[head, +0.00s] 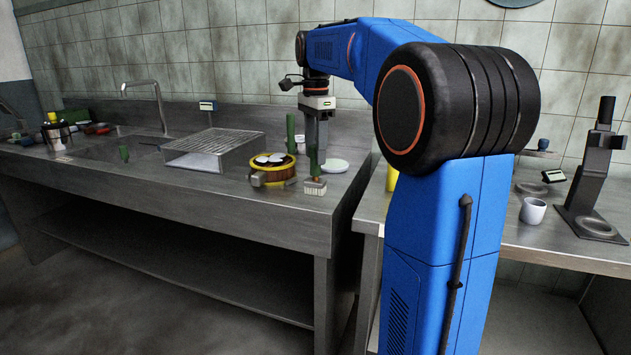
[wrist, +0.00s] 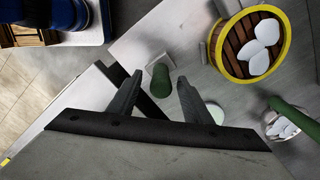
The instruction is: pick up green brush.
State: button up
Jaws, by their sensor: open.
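The green brush (head: 316,187) stands upright on the steel counter near its front right corner, pale bristles down and green handle up. My gripper (head: 317,160) points down right above it, with the handle's upper part hidden at the jaws. In the wrist view the green handle (wrist: 160,82) shows end-on between the two fingertips of my gripper (wrist: 160,80). The jaws are open, with a gap visible on each side of the handle. I cannot tell how far down the handle the fingertips reach.
A yellow-rimmed wooden steamer (head: 272,168) with white pieces stands close left of the brush; it also shows in the wrist view (wrist: 230,65). Another green upright thing (head: 291,132) and a white dish (head: 336,166) are behind. A wire rack (head: 207,143) stands farther left.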

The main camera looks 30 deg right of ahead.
aim_at(316, 167)
jog(key=shift+w+d+f, duration=0.1)
jog(key=shift+f, duration=2.6)
grip_shut()
